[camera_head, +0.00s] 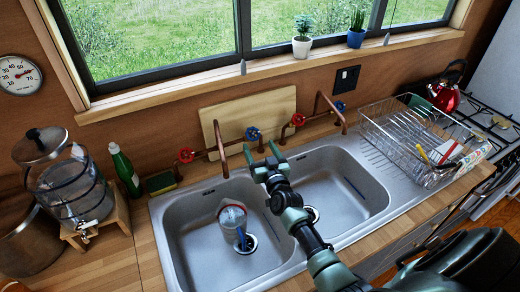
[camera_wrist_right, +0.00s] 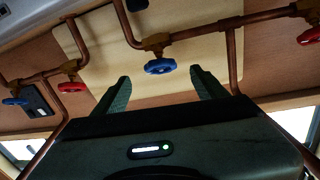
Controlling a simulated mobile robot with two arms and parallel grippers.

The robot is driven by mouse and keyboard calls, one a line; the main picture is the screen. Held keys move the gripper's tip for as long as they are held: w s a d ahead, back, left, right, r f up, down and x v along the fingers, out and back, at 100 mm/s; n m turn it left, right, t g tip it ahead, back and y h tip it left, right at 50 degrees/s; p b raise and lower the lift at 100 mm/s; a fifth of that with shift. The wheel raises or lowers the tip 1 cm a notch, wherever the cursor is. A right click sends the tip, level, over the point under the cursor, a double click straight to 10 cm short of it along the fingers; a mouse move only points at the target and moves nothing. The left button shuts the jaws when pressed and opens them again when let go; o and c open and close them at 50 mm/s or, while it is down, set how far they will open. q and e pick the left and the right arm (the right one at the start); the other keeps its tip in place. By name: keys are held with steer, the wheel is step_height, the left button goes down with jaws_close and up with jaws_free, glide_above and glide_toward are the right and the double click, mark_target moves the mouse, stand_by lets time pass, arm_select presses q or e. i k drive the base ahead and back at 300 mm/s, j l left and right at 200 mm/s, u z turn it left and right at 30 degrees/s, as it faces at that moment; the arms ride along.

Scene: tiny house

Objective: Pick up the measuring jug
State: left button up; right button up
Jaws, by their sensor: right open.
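The measuring jug (camera_head: 232,216) is a clear vessel with a red-marked rim, in the left sink basin (camera_head: 188,250) beside the drain. Something blue shows at its lower side. My right gripper (camera_head: 262,156) is above the divider between the two basins, near the copper taps, up and to the right of the jug and apart from it. In the right wrist view its two fingers (camera_wrist_right: 158,88) are spread with nothing between them, facing the copper pipes and a blue valve handle (camera_wrist_right: 160,67). The jug is not in the wrist view. My left gripper is not in view.
Copper taps (camera_head: 220,150) with red and blue handles rise behind the basins, before a wooden board (camera_head: 240,118). A wire dish rack (camera_head: 400,135) stands right. A glass dispenser (camera_head: 70,190), a green bottle (camera_head: 124,170) and a sponge (camera_head: 160,183) stand left. The right basin (camera_head: 350,190) is empty.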

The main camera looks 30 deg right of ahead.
mark_target(232, 216)
steer(key=k+j, duration=0.15)
steer(key=k, duration=0.35)
steer(key=k+j, duration=0.15)
steer(key=k, duration=0.35)
steer(key=k+j, duration=0.15)
steer(key=k, duration=0.35)
